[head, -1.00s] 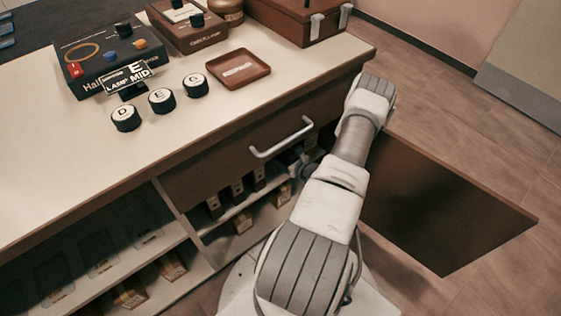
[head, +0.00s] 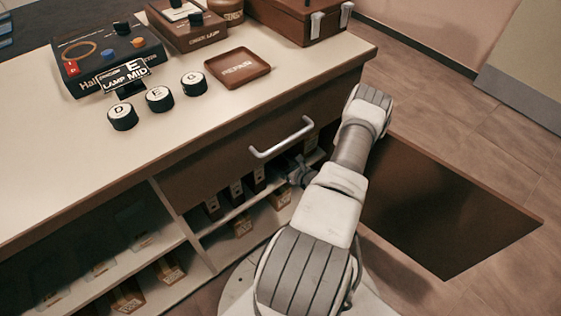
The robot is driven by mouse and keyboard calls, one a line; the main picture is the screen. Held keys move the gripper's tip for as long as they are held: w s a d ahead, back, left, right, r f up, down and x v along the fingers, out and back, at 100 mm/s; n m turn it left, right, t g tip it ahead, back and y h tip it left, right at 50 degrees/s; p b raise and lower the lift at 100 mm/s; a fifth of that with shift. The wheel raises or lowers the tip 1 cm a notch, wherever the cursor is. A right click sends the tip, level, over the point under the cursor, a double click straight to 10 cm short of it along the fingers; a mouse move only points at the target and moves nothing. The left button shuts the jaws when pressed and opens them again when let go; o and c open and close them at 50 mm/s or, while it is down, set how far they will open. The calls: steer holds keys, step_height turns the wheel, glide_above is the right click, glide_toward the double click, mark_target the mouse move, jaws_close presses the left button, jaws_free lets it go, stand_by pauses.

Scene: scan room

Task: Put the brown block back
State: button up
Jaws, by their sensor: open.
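Several dark brown blocks with pale labels stand upright in a row on the upper shelf under the drawer, one of them at the row's middle (head: 236,190). I cannot tell which one is the task's brown block. My gripper (head: 297,174) is at the shelf opening, just below the drawer handle and right of the row. It is open, small in view and partly hidden by my own arm. I see nothing held between its fingers. The right part of the shelf behind it is hidden.
The drawer handle (head: 282,138) sticks out just above my gripper. Tan cartons (head: 243,222) stand on the lower shelf. A brown door panel (head: 445,210) stands out at the right. A brown tray (head: 237,69) and three lettered knobs (head: 158,98) are on the counter.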

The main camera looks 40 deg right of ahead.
steer(key=shift+r, duration=0.15)
steer(key=p+v, duration=0.4)
steer(key=v, duration=0.8)
steer(key=shift+a+r, duration=0.1)
